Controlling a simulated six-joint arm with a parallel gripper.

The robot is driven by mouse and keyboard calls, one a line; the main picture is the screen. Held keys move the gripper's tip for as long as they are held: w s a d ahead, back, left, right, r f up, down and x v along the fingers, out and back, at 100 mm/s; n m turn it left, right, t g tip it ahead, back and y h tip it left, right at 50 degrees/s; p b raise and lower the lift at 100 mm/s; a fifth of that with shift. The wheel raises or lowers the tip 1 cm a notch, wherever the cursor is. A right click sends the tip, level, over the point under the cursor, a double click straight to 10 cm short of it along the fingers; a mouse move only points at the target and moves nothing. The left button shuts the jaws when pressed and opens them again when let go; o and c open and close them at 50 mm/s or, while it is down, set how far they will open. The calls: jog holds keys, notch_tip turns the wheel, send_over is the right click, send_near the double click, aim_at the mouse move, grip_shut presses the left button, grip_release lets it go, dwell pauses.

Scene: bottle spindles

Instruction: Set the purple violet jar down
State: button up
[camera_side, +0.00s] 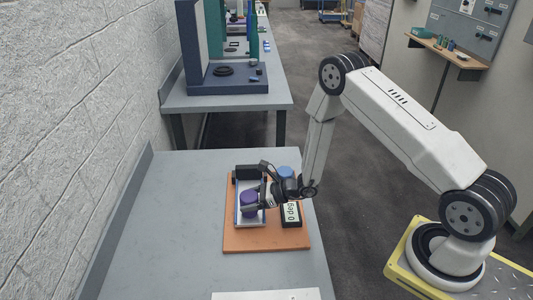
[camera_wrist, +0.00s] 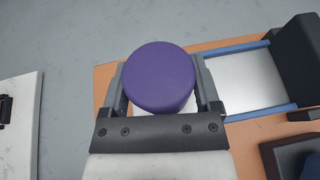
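The purple violet jar (camera_side: 249,203) is upright, over a pale tray with blue side rails (camera_side: 238,218) on the orange board. In the wrist view its round purple top (camera_wrist: 158,77) faces the camera between the two fingers. My gripper (camera_side: 257,198) reaches it from the right, with one finger on each side of the jar. In the wrist view the fingers of my gripper (camera_wrist: 160,85) lie close against the jar's sides and look shut on it. The jar's base is hidden, so I cannot tell whether it touches the tray.
The orange board (camera_side: 265,240) lies on a grey table (camera_side: 165,235). A black block labelled "0 deg" (camera_side: 291,214) and a blue round object (camera_side: 285,171) are right of the tray. A dark block (camera_side: 246,172) stands at the tray's far end. The table's left side is clear.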

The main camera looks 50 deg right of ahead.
jog(key=shift+o, duration=1.2)
jog(key=shift+r, duration=0.2)
jog(key=v, duration=1.2)
